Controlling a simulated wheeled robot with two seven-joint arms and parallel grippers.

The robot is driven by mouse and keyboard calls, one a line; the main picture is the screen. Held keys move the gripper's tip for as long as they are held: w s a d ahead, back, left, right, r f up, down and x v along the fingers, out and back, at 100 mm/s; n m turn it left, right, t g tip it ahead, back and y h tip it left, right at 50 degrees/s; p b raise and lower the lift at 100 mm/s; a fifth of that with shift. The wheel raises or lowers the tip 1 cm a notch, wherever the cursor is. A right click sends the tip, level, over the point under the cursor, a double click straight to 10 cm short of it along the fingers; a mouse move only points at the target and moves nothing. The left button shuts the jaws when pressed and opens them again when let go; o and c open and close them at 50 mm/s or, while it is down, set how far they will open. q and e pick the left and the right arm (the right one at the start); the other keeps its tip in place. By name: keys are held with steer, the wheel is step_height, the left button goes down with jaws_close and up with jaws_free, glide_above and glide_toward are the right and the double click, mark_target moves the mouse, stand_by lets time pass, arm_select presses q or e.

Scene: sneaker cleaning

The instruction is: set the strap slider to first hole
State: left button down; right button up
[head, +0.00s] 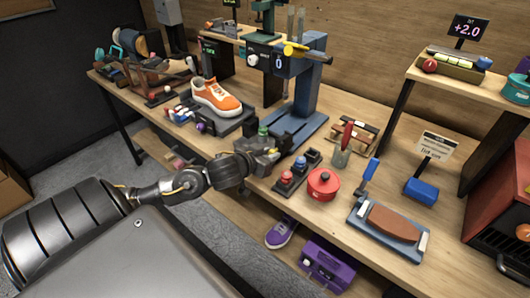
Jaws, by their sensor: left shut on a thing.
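My left gripper (272,152) is over the front part of the workbench, between the sneaker stand and a small dark rack. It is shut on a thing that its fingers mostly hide. A small green cap (262,130) shows right at the gripper; I cannot tell whether it belongs to the held thing. I cannot make out a strap slider or its holes. An orange sneaker (215,97) with a white sole sits on a dark stand (232,122) behind and left of the gripper. My right gripper is not in view.
The dark rack (297,172) holds several coloured caps close to the gripper. A red round pot (322,185) stands beside it. A blue press (300,85) rises behind. A brush tray (363,240) lies front right. A purple shoe (281,233) is below the bench.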

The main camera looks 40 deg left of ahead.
arm_select(q)
steer(key=shift+d, duration=0.95)
steer(key=c, duration=1.2)
jaws_free()
steer(key=shift+d, duration=0.1)
